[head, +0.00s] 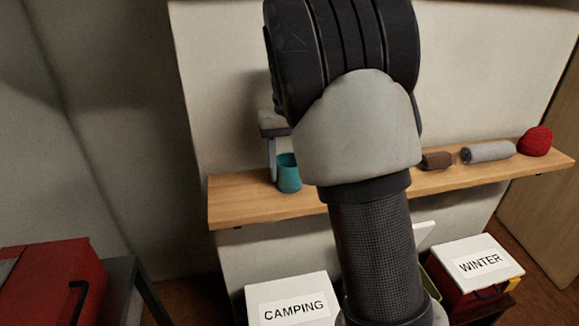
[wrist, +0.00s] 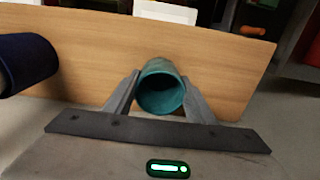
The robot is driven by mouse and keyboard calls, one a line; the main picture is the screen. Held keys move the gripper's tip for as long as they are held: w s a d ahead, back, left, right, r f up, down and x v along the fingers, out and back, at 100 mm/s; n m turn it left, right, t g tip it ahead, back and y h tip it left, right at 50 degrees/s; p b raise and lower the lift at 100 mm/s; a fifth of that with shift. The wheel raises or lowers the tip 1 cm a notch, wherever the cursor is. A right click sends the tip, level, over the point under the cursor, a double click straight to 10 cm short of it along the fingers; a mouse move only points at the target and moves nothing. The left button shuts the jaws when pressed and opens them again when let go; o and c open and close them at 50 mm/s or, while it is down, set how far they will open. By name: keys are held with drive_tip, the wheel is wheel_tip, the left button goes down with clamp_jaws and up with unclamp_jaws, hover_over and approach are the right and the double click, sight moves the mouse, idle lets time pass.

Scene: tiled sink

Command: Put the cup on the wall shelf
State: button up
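The teal cup (head: 289,175) is upright at the wall shelf (head: 242,206), near its left end. In the wrist view I look into the cup's open mouth (wrist: 160,94), with the wooden shelf board (wrist: 88,60) behind it. My gripper (wrist: 160,84) has one finger on each side of the cup, and both fingers appear to press against its wall. In the head view one finger shows just left of the cup; my arm hides the other. The cup's base appears at the shelf's top surface; whether it bears on it I cannot tell.
A brown roll (head: 436,160), a grey roll (head: 488,152) and a red knitted item (head: 535,141) lie on the shelf's right part. Below stand boxes labelled CAMPING (head: 290,285) and WINTER (head: 478,258). A dark blue cylinder (wrist: 28,62) is left in the wrist view.

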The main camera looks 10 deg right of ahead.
drive_tip(key=o, duration=0.3)
drive_tip(key=shift+o, duration=0.2)
wheel_tip(320, 180, up, 12)
drive_tip(key=p, duration=0.2)
drive_tip(key=s+d+r+t+y, duration=0.1)
drive_tip(key=s+r+t, duration=0.2)
drive_tip(key=s, duration=1.1)
drive_tip(key=s+f+t, duration=0.1)
drive_tip(key=s+f, duration=0.2)
drive_tip(key=s, duration=0.3)
drive_tip(key=s+a+f+t+h, duration=0.1)
drive_tip(key=s+f, duration=0.3)
drive_tip(key=s, duration=0.3)
drive_tip(key=shift+t, duration=0.3)
